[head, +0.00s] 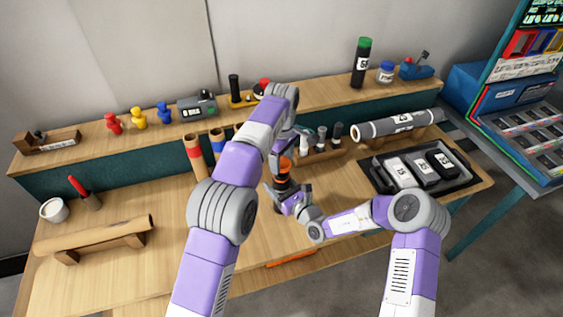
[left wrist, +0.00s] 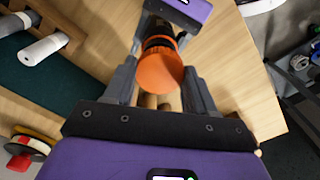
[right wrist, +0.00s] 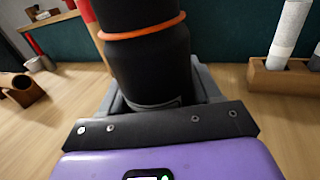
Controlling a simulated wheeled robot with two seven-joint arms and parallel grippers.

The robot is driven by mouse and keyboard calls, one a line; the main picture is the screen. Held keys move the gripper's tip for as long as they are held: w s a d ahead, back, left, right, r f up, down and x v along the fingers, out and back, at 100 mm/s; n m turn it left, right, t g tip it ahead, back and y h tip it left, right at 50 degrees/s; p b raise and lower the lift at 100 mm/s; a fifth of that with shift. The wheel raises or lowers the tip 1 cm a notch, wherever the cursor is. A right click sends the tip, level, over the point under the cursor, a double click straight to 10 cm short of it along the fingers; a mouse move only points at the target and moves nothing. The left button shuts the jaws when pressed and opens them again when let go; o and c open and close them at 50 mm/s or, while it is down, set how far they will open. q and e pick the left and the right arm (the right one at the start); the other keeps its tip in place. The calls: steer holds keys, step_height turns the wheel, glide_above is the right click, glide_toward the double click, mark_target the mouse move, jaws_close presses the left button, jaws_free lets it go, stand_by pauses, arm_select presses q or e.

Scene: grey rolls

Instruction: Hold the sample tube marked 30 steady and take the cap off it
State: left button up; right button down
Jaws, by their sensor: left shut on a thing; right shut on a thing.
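A black sample tube (head: 283,185) with an orange cap (head: 284,164) stands roughly upright above the middle of the bench. My left gripper (head: 285,150) comes from above and is shut on the cap; the left wrist view shows the cap (left wrist: 160,70) between its fingers, with the black tube beyond. My right gripper (head: 290,200) is shut around the tube's body from the side. The right wrist view shows the tube (right wrist: 145,65) between its fingers, with a thin orange ring around it. No number shows on this tube. I cannot tell whether the cap still touches the tube.
A black tray (head: 380,182) with several labelled pieces is at the right. A grey roll (head: 385,127) lies behind it. A green-capped black tube (head: 361,65) stands on the back shelf. A brown roll on a stand (head: 95,233) lies at the left.

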arm_select(q)
steer(key=shift+r, duration=1.35)
arm_select(e)
steer(key=shift+c, duration=0.7)
jaws_free()
